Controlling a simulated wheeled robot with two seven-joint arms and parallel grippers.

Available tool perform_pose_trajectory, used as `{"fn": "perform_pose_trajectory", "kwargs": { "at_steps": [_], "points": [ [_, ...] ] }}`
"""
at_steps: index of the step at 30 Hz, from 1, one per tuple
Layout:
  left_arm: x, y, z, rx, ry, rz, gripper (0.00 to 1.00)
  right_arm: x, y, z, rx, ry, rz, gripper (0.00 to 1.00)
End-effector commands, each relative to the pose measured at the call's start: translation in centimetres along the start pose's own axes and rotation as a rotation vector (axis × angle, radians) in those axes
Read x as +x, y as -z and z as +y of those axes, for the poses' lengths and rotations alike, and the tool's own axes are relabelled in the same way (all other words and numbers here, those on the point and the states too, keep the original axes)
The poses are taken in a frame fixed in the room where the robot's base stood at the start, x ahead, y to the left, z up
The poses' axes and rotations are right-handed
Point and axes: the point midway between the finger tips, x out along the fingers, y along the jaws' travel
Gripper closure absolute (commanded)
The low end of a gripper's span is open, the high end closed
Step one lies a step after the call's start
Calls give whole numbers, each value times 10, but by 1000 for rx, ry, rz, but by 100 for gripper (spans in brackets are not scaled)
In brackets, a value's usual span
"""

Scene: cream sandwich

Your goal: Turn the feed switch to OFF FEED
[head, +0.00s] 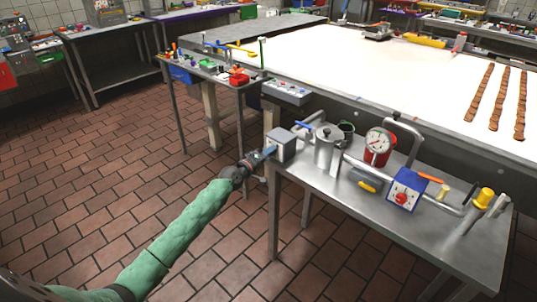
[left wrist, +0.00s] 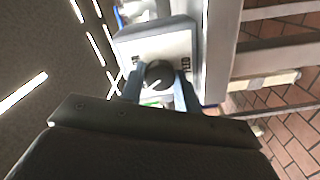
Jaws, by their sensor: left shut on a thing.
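The feed switch is a grey box (head: 287,146) at the left end of the steel side table. In the left wrist view, its pale face (left wrist: 188,45) carries a dark round knob (left wrist: 160,73). Dark lettering stands on both sides of the knob, too small and turned to read surely. My left gripper (head: 264,153) reaches the box from the left. In the left wrist view, its blue-grey fingers (left wrist: 160,88) are shut on the knob, one on each side. The fingers hide parts of the face, and I cannot tell where the knob points. My right gripper is not in view.
A long white worktop (head: 370,75) with brown strips lies behind. The tiled floor (head: 90,190) at left is clear.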

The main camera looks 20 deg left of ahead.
Motion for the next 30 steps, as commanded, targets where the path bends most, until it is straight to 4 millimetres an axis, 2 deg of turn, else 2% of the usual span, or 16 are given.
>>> {"fn": "perform_pose_trajectory", "kwargs": {
  "at_steps": [7, 20, 21, 24, 30],
  "points": [
    [0, 2, 0, -54, 0, 2, 91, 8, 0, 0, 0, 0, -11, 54],
    [0, 2, 0, -62, 0, 2, 91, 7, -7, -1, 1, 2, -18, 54],
    [0, 2, 0, -62, 0, 2, 64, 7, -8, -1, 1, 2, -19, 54],
    [0, 1, 0, -62, 0, 2, 46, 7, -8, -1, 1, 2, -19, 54],
    [0, 1, 0, -61, 0, 1, 46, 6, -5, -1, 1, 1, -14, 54]
  ]
}}
